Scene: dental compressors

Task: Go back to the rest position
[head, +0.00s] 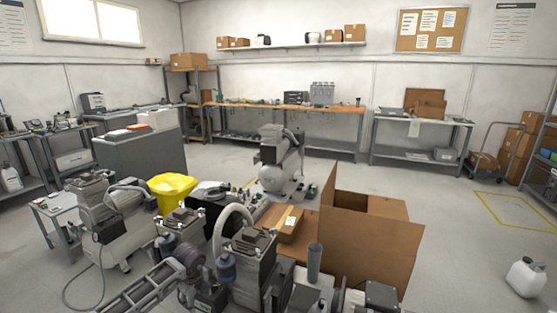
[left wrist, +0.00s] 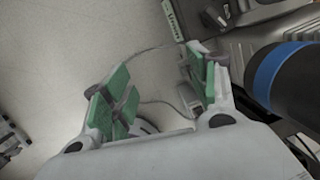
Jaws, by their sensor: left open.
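My left gripper (left wrist: 160,92) is open in the left wrist view, with its two green-padded fingers apart. Nothing sits between the pads; pale floor and a thin cable show behind them. A black cylinder with a blue band (left wrist: 285,75) is close on its right, and grey machinery is at the top right. In the head view my left gripper is low among the compressors at the bottom and is hard to separate from them. My right gripper is not in view.
Compressors (head: 115,225) crowd the lower left and bottom middle. A yellow bin (head: 172,188) stands behind them. An open cardboard box (head: 370,245) is right of centre. A white jug (head: 526,277) stands at the lower right. The floor between the box and jug is clear.

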